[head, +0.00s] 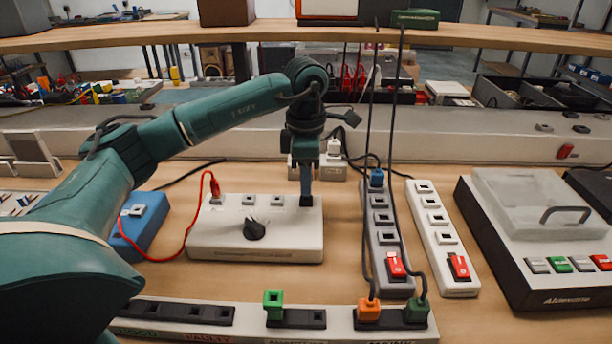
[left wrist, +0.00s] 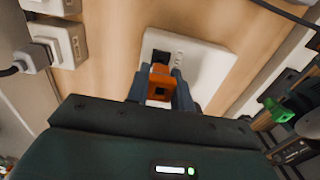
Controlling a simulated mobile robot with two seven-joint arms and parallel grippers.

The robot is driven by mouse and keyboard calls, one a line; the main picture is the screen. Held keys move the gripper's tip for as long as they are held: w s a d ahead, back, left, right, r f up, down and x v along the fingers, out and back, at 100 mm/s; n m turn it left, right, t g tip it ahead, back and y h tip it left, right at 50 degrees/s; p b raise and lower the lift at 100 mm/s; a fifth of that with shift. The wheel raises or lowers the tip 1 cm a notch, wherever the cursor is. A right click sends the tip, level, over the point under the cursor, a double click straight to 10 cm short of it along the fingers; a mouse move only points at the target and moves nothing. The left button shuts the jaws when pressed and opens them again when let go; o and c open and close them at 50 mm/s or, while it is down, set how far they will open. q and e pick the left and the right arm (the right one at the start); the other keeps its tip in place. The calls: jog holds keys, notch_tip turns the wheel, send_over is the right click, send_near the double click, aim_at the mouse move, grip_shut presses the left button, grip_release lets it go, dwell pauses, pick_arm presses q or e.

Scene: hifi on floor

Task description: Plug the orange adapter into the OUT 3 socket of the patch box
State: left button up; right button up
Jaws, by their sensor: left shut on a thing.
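The patch box (head: 225,240) is a white box with a black knob (head: 254,229) and a row of sockets along its back edge. A red plug with a red cable sits in its leftmost socket. My left gripper (head: 306,195) points down at the right end of this row. In the left wrist view my left gripper (left wrist: 160,88) is shut on the orange adapter (left wrist: 160,76). The adapter is close to a dark socket on the patch box (left wrist: 208,62); I cannot tell whether it has entered. The head view hides the adapter. Socket labels are unreadable.
A long white strip (head: 190,331) in front holds a green adapter (head: 273,302) and an orange plug (head: 369,311). Two power strips with red switches stand right, with hanging black cables. A blue box (head: 140,225) is left. A small white box (head: 325,166) is behind.

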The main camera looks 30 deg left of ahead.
pick_arm(q)
jog(key=shift+f+b, duration=0.45)
jog(key=shift+f, duration=0.3)
dwell(0.6)
jog(key=shift+f, duration=0.2)
dwell(1.9)
jog(key=o, duration=1)
